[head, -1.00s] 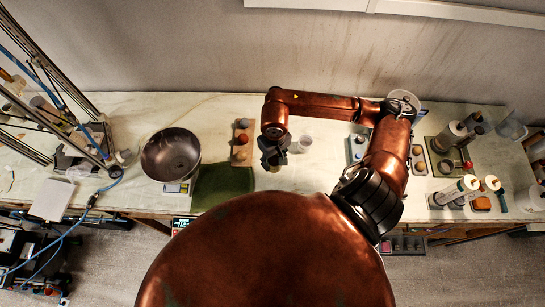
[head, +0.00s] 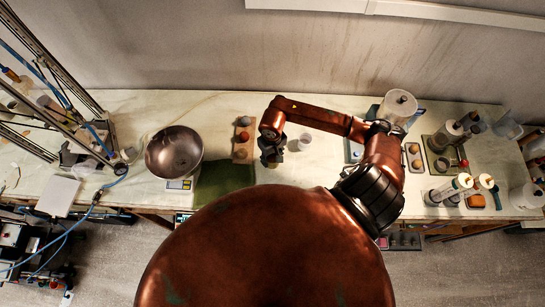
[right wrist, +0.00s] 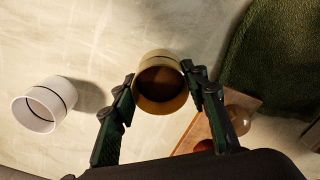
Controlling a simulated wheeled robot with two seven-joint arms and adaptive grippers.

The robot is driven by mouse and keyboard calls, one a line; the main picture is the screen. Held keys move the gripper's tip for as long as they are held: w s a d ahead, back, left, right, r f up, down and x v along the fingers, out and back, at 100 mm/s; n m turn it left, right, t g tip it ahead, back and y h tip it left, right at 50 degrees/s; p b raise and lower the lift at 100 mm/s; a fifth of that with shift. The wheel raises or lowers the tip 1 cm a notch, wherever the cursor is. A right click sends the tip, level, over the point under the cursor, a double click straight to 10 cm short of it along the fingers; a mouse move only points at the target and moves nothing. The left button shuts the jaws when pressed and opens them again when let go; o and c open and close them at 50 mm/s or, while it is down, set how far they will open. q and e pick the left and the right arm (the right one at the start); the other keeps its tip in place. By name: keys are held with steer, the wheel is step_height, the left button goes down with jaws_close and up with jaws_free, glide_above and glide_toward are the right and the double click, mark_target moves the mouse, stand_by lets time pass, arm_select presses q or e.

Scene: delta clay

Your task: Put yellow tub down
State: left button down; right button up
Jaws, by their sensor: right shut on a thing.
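The yellow tub (right wrist: 160,84) is an open, round, dull yellow container with a dark inside, seen in the right wrist view. My right gripper (right wrist: 160,92) is shut on it, with one finger on each side of its wall. In the head view my right gripper (head: 271,158) is over the front half of the bench, just right of a wooden block, and largely hides the tub. I cannot tell whether the tub's base touches the bench. My left gripper is not in view.
A white cup (head: 305,142) stands right of the tub; it also shows in the right wrist view (right wrist: 42,108). The wooden block (head: 241,152) with balls and a green mat (head: 222,183) are at left, then a metal bowl (head: 173,153). Bare bench (head: 325,165) lies right of the gripper.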

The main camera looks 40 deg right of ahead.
steer(key=shift+f, duration=0.15)
steer(key=o, duration=1.3)
steer(key=shift+c, duration=0.2)
